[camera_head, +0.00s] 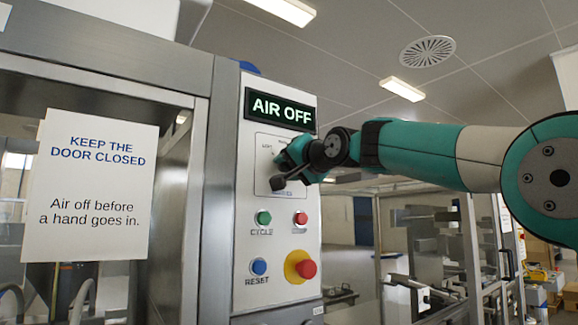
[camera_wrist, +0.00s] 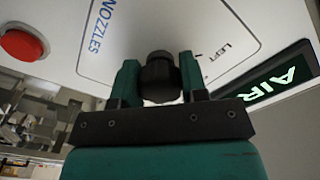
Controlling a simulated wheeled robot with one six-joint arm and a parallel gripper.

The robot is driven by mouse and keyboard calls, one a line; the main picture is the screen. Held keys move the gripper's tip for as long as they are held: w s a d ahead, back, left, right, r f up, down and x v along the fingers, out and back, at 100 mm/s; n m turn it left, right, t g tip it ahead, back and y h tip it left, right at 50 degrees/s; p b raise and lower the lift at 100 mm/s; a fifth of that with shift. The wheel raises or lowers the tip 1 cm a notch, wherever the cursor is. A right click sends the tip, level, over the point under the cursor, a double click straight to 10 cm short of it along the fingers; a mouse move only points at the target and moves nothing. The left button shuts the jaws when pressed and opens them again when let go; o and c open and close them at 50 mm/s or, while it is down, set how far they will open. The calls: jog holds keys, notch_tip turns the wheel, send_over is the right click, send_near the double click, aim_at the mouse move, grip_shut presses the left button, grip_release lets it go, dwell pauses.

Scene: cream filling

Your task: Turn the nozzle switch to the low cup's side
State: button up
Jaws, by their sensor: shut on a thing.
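The nozzle switch is a black knob (camera_wrist: 160,78) on a white plate marked NOZZLES, with the word LEFT printed on the plate, in the wrist view. My gripper (camera_wrist: 159,80) has one finger on each side of the knob and is shut on it. Which way the knob points is hard to tell. In the head view my gripper (camera_head: 287,168) is at the switch plate (camera_head: 262,148) on the control panel and hides the knob. No low cup can be made out.
A lit sign (camera_head: 281,107) above the plate reads AIR OFF. Below are a green button (camera_head: 263,217), a red button (camera_head: 300,218), a blue button (camera_head: 259,267) and a red stop button (camera_head: 305,269) on yellow. A notice (camera_head: 92,185) hangs on the machine at left.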

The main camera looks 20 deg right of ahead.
jog(key=shift+n, duration=0.3)
jog(key=n+b, duration=0.1)
jog(key=n, duration=0.3)
jog(key=shift+f, duration=0.1)
jog(key=shift+n+b, duration=0.45)
jog(key=shift+n, duration=1.65)
jog(key=o, duration=0.9)
jog(key=shift+d, duration=0.1)
jog(key=shift+s, duration=0.1)
jog(key=b+v, duration=0.6)
jog(key=v, duration=1.1)
